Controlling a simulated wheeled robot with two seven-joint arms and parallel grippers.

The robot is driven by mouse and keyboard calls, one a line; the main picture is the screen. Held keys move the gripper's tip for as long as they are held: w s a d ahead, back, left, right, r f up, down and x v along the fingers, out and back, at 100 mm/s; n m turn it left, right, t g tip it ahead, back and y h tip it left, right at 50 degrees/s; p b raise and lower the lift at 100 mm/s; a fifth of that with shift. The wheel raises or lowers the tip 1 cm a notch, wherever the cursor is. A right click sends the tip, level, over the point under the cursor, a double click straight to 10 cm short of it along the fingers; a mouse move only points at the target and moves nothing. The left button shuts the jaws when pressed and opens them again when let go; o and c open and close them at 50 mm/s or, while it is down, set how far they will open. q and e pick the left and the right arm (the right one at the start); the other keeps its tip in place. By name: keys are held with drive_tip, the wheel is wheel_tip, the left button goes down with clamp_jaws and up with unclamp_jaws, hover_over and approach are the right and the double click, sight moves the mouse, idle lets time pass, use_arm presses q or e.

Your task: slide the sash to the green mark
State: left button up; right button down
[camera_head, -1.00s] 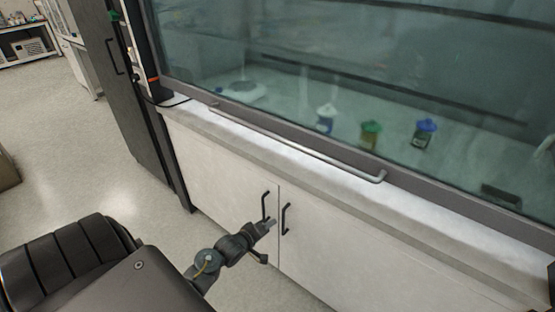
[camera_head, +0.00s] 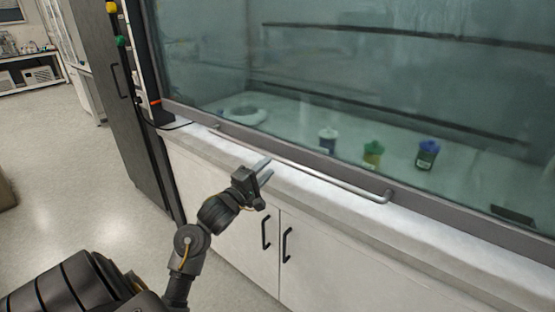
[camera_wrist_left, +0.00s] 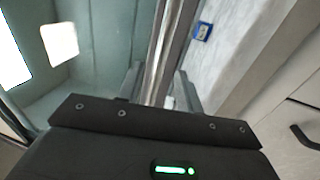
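The sash (camera_head: 330,80) is a large glass pane with a grey bottom rail, low over the white sill. Its silver bar handle (camera_head: 310,167) runs along the rail. My left gripper (camera_head: 268,170) is open and empty, just in front of the handle's left half; I cannot tell if it touches. In the left wrist view its two fingers (camera_wrist_left: 160,88) stand apart, with the handle (camera_wrist_left: 160,60) lined up between them. An orange mark (camera_head: 155,102) shows on the left post. I cannot make out a green mark on the post. My right gripper is not in view.
Small bottles with blue and green lids (camera_head: 373,155) stand behind the glass. White cabinet doors with black handles (camera_head: 266,232) are below the sill. Yellow and green knobs (camera_head: 121,41) are at the left post. Open floor (camera_head: 75,190) lies at left.

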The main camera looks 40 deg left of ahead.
sight(277, 156)
use_arm(q)
drive_tip(key=w, duration=0.3)
drive_tip(key=w+r, duration=0.1)
drive_tip(key=w, duration=0.1)
drive_tip(key=shift+w, duration=0.3)
drive_tip(key=shift+c, duration=0.4)
clamp_jaws()
